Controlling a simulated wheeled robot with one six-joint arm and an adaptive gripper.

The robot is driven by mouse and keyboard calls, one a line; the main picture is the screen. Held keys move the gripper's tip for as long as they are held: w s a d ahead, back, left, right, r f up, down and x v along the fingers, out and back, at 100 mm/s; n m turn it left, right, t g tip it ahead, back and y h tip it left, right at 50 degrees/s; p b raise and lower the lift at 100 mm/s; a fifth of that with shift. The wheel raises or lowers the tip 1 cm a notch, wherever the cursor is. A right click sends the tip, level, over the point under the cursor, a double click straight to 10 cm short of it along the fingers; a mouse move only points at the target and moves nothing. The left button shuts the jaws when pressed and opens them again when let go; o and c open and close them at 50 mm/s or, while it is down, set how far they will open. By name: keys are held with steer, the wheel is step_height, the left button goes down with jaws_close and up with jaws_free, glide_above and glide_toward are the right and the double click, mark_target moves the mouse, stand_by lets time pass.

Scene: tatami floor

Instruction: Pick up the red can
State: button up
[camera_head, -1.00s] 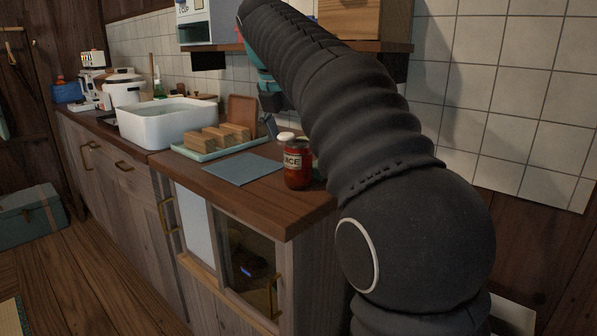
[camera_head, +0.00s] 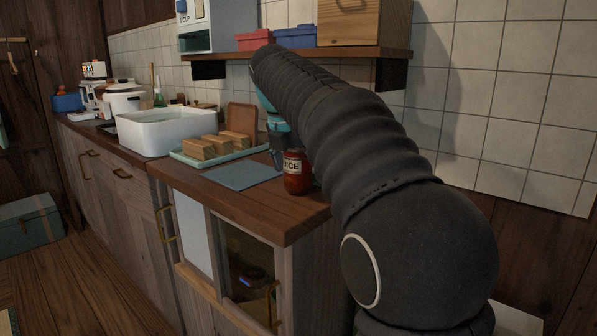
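The red can (camera_head: 298,181), with a pale label, stands upright on the wooden counter near its right front edge. My black arm passes just to its right and covers part of the view there. My gripper (camera_head: 276,158) is only partly seen, as a dark finger below teal parts, at the can's left rear. The rest of the gripper is hidden behind my arm and the can. I cannot tell whether it touches the can or how far its fingers are apart.
A blue-grey mat (camera_head: 240,177) lies left of the can. Behind it, a pale green tray (camera_head: 181,155) holds wooden blocks (camera_head: 206,148). A white basin (camera_head: 166,131) is farther left. A wooden shelf (camera_head: 340,55) with boxes overhangs the counter.

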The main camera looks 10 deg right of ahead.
steer(key=c, duration=0.8)
steer(key=shift+r, duration=0.1)
steer(key=shift+c, duration=0.2)
